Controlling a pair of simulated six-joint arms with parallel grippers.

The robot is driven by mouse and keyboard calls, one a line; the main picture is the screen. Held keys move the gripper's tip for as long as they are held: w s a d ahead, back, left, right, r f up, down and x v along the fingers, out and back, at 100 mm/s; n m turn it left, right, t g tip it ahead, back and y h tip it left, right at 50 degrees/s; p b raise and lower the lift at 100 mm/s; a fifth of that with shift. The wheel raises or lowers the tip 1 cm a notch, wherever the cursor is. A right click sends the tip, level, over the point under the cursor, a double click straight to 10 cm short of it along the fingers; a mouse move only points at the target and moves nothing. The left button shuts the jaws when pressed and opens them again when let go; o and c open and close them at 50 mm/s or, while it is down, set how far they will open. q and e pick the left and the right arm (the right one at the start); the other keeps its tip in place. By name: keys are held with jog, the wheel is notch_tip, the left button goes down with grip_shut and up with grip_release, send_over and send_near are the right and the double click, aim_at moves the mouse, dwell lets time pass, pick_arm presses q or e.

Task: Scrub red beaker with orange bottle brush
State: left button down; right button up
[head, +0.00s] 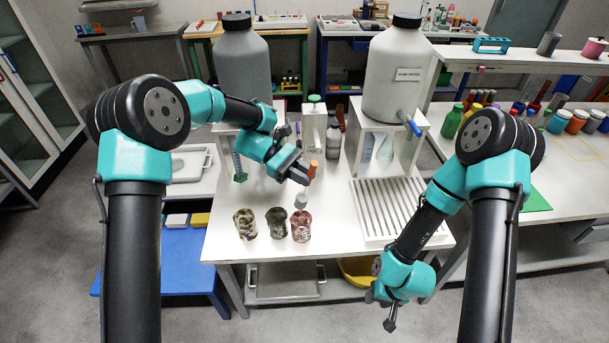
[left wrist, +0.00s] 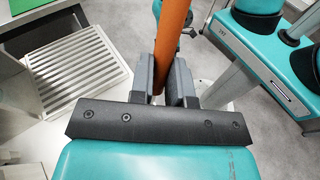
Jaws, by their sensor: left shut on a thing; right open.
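The orange bottle brush (head: 312,168) has an orange handle and a pale head (head: 301,199). My left gripper (head: 304,176) is shut on its handle, and the orange handle (left wrist: 172,35) also shows between the fingers (left wrist: 163,75) in the left wrist view. The brush hangs head down just above the red beaker (head: 301,228). The red beaker stands upright at the table's front, stained and rightmost of three beakers. Whether the brush tip is inside its rim I cannot tell. My right gripper (head: 390,325) is open and empty, low in front of the table at right.
A dark stained beaker (head: 276,224) and a brownish one (head: 245,225) stand left of the red beaker. A white ribbed drying rack (head: 402,210) lies to the right. Two large carboys (head: 243,68) (head: 397,72) stand on raised stands behind.

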aim_at(297, 206)
pick_arm(q)
jog(key=shift+f, duration=0.1)
jog(key=shift+f, duration=6.4)
jog(key=shift+f, duration=0.85)
jog(key=shift+a, duration=0.1)
